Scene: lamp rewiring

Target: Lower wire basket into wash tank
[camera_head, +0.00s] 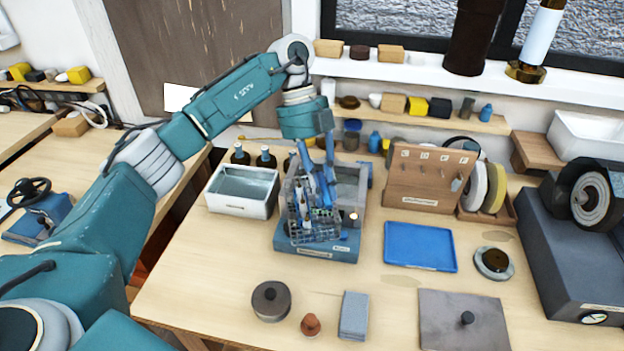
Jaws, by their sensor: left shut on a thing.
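My left gripper (317,172) is shut on the wire basket (314,230) and points down over the work table. The basket is a small wire grid with several small parts in it. It shows in front of and over the wash tank (345,247), a grey box on a blue base with a small lit light on its front. I cannot tell how far the basket is above the tank or inside its walls, as the gripper and basket hide much of the opening. My right gripper is not in view.
A white tub (245,207) stands close left of the tank, with dark bottles (265,158) behind. To the right are a blue tray (421,246) and a wooden tool rack (428,185). A round lidded pot (271,300) and a grey block (354,315) lie in front.

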